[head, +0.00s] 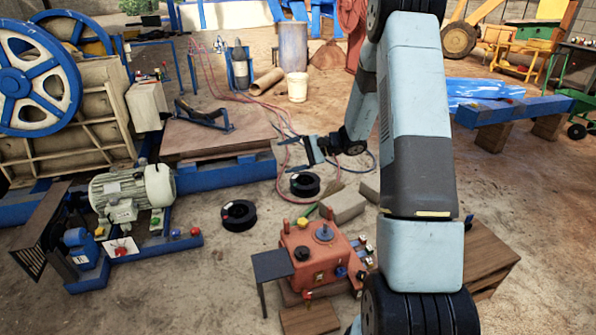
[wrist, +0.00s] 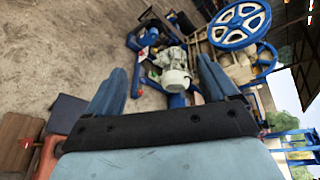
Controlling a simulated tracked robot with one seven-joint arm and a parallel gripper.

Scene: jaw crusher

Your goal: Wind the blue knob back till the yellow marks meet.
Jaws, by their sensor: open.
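A red-orange control box (head: 318,262) stands low on the ground at the lower middle of the head view. A blue knob (head: 323,231) sits on its top face. I cannot make out matching yellow marks by the knob. My gripper (head: 308,149) is raised well above and beyond the box, apart from it, open and empty. In the wrist view its two blue-grey fingers (wrist: 160,88) are spread wide. A red-orange edge (wrist: 47,157) shows at lower left there; the blue knob is not visible in that view.
A grey motor (head: 132,190) and the crusher with a blue wheel (head: 38,80) stand left. Black reels (head: 239,215), hoses and a concrete block (head: 342,203) lie behind the box. A small dark stand (head: 272,265) is at its left.

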